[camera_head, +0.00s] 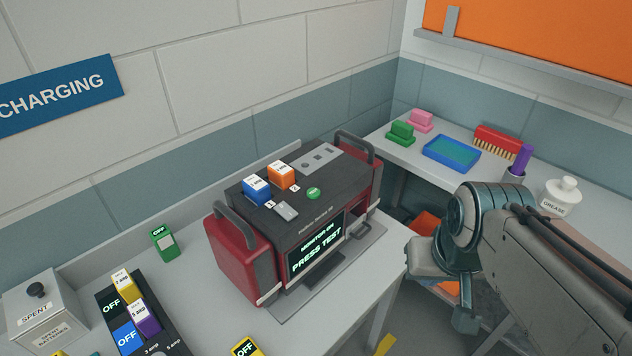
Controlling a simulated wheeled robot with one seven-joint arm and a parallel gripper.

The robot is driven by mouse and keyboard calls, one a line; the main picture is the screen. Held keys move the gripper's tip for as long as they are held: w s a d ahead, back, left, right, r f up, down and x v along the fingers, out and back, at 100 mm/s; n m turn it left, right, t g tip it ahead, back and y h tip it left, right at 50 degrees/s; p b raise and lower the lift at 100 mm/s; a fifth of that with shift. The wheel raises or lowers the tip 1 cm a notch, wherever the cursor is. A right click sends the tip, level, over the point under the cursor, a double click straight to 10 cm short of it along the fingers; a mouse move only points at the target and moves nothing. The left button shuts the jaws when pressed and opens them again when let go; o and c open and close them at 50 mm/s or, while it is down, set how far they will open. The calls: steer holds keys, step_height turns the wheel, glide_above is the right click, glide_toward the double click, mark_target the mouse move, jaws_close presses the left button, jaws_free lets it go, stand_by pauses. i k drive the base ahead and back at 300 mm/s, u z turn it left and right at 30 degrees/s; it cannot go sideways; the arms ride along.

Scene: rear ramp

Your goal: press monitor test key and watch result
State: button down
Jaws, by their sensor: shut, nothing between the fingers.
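The monitor (259,223) is a dark box with red side panels and handles, standing on the bench. Its front screen (316,257) reads "MONITOR ON" and "PRESS TEST". A round green key (313,193) sits on its top; its lettering is too small to read. A grey rocker or block (287,211) lies beside it, with a blue module (257,189) and an orange module (282,176) plugged in behind. My gripper (465,321) is shut and empty, pointing down to the right of the monitor, apart from it. Nothing covers the green key.
At lower left stand a "SPENT" box (42,303) and a dark charger (150,328) with coloured modules. A green module (164,243) stands near the wall. The right bench holds a blue tray (452,153), a red brush (497,141) and a grease bottle (561,197).

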mark_target(313, 192)
steer(key=z, duration=1.5)
steer(key=i, duration=0.85)
steer(key=u, duration=3.15)
